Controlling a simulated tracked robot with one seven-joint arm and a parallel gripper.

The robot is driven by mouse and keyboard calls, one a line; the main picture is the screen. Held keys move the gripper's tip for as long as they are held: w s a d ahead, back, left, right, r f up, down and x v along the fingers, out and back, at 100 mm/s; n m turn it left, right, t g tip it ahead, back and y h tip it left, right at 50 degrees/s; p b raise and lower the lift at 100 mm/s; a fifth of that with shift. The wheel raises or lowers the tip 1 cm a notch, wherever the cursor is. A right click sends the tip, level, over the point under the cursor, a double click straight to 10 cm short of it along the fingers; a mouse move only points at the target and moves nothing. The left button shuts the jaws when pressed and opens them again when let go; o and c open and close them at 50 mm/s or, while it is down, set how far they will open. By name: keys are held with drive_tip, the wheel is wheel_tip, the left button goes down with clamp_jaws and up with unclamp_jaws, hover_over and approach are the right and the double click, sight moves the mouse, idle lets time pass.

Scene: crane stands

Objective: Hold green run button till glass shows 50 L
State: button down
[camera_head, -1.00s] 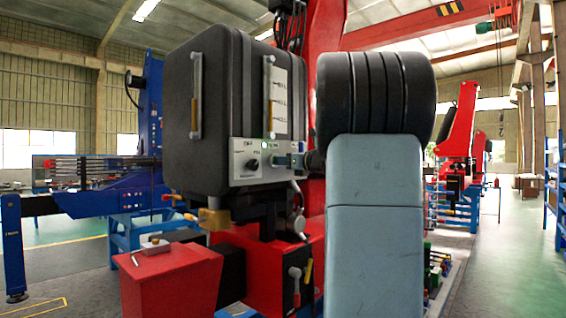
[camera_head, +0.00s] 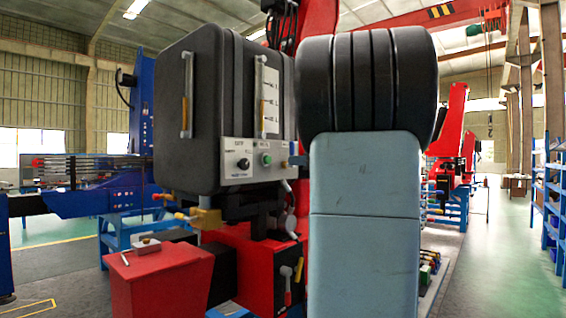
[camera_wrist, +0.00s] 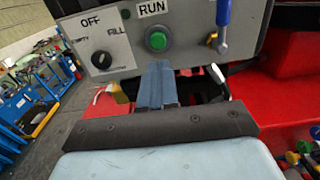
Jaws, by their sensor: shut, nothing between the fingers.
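The round green run button (camera_wrist: 157,39) sits below the RUN label in the wrist view, uncovered. It also shows on the panel in the head view (camera_head: 266,159). My gripper (camera_wrist: 157,72) is shut and empty, its blue-grey fingertips just below and in front of the button, apparently apart from it. In the head view my gripper (camera_head: 298,160) is mostly hidden behind my forearm, right of the button. The sight glass (camera_head: 261,95) stands upright on the black tank beside a white scale (camera_head: 271,98). Amber fills its lower part, near the middle mark; the figures are too small to read surely.
A black selector knob (camera_wrist: 101,60) marked OFF, EMPTY and FILL is left of the button. A small dark lamp (camera_wrist: 125,14) is above. A blue-handled lever (camera_wrist: 223,20) stands close right of the button. A second glass (camera_head: 187,95) is on the tank's left.

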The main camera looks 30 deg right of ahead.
drive_tip(key=shift+v, duration=2.05)
drive_tip(key=shift+f, duration=0.1)
drive_tip(key=s+a+f+n+g, duration=0.25)
drive_tip(key=a+f+n, duration=0.2)
drive_tip(key=a, duration=0.35)
drive_tip(key=s+a+f+n+g+y, duration=0.1)
drive_tip(key=a+f+n+g, duration=0.3)
drive_tip(key=a, duration=0.4)
drive_tip(key=s+a+f+n+g, duration=0.2)
drive_tip(key=a+f+n, duration=0.35)
drive_tip(key=a, duration=0.35)
drive_tip(key=s+a+f+n+g+h, duration=0.1)
drive_tip(key=s+a+f+n+h, duration=0.1)
drive_tip(key=s+f+n, duration=0.3)
drive_tip(key=s+a+f+n+g+h, duration=0.2)
drive_tip(key=s+f+n, duration=0.4)
drive_tip(key=s+n, duration=0.5)
drive_tip(key=a+n+h, duration=0.1)
drive_tip(key=n, duration=0.2)
drive_tip(key=shift+a+h, duration=0.25)
drive_tip(key=shift+h, duration=0.05)
drive_tip(key=c, duration=1.8)
unclamp_jaws()
drive_tip(key=shift+f, duration=0.1)
